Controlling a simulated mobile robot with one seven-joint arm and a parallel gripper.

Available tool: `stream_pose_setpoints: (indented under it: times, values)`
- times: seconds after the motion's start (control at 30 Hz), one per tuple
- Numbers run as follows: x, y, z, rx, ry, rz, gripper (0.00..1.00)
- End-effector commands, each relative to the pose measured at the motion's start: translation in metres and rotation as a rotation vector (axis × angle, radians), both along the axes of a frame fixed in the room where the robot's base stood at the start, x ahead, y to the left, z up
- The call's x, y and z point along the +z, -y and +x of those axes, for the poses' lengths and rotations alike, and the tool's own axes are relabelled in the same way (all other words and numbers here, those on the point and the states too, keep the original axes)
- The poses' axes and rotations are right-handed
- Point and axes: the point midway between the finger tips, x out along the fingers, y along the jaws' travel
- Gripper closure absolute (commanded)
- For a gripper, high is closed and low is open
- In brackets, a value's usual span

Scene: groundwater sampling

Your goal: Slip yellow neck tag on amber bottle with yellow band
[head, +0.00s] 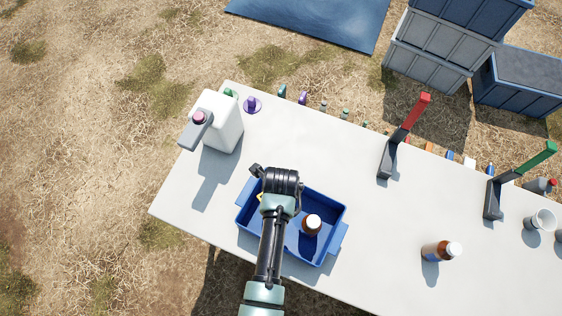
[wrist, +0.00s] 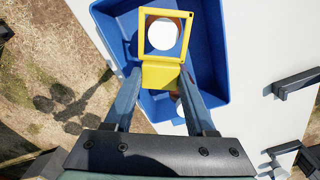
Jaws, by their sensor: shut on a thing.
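My gripper (wrist: 160,76) is shut on the yellow neck tag (wrist: 163,74), which has a square frame with an opening at its far end. A white bottle cap (wrist: 162,35) shows through that opening; I cannot tell whether the frame is around the neck or above it.
Another amber bottle (head: 438,251) stands on the white table (head: 380,225) at the right. A white jug (head: 218,120) stands at the left. A red-handled stand (head: 400,140) and a green-handled stand (head: 510,182) are at the right. Small items line the back edge.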

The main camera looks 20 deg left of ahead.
Motion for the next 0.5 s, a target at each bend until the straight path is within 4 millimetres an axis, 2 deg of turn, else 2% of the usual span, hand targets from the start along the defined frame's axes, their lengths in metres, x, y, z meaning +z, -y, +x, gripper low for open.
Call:
stream_pose_setpoints:
  times: [0.5]
  values:
    - [-0.0027,0.0000,0.0001,0.000,0.000,0.000,0.75]
